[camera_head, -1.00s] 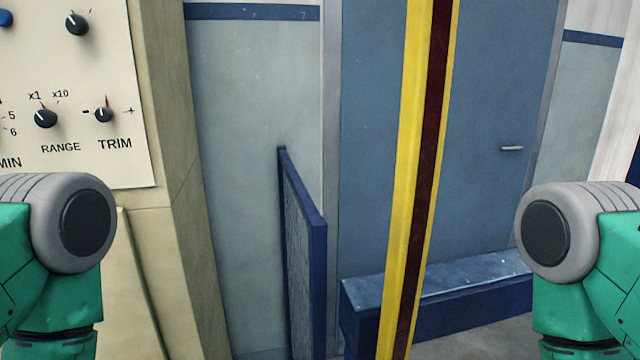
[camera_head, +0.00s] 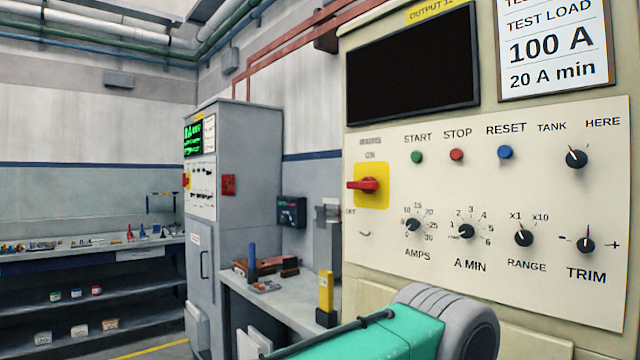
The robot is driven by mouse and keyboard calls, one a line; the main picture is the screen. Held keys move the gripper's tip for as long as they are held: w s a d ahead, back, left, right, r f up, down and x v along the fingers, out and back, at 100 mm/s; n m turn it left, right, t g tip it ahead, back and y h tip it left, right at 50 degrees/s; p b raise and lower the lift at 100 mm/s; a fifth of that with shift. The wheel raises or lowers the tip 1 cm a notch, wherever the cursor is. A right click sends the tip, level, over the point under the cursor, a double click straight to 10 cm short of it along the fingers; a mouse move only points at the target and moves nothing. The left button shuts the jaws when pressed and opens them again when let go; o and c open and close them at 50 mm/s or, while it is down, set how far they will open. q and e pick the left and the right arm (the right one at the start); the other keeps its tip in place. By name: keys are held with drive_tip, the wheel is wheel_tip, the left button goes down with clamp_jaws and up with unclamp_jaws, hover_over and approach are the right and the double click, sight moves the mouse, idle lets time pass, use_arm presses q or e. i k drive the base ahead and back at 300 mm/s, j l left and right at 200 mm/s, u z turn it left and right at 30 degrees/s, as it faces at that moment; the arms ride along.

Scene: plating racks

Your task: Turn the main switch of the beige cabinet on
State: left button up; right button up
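The beige cabinet (camera_head: 480,285) fills the right side of the head view. Its main switch (camera_head: 364,185) is a red handle on a yellow plate, at the left edge of the front panel. The handle lies about level, with its end pointing left. Faint lettering above reads MAINS and ON, and a small OFF mark sits to the lower left. A green and grey link of one of my arms is at the bottom, in front of the cabinet's lower part. Neither gripper shows, and nothing of mine touches the switch.
The panel also has green, red and blue buttons (camera_head: 505,153), several black knobs (camera_head: 523,237) and a dark screen (camera_head: 412,64). A grey cabinet (camera_head: 240,150) with its own red switch stands further back. A bench (camera_head: 270,307) with tools lies between them.

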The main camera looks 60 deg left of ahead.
sight(369, 185)
drive_tip(key=u, duration=0.8)
drive_tip(key=l+u, duration=0.2)
drive_tip(key=u, duration=0.25)
drive_tip(key=k+l+u, duration=0.15)
drive_tip(key=u, duration=0.3)
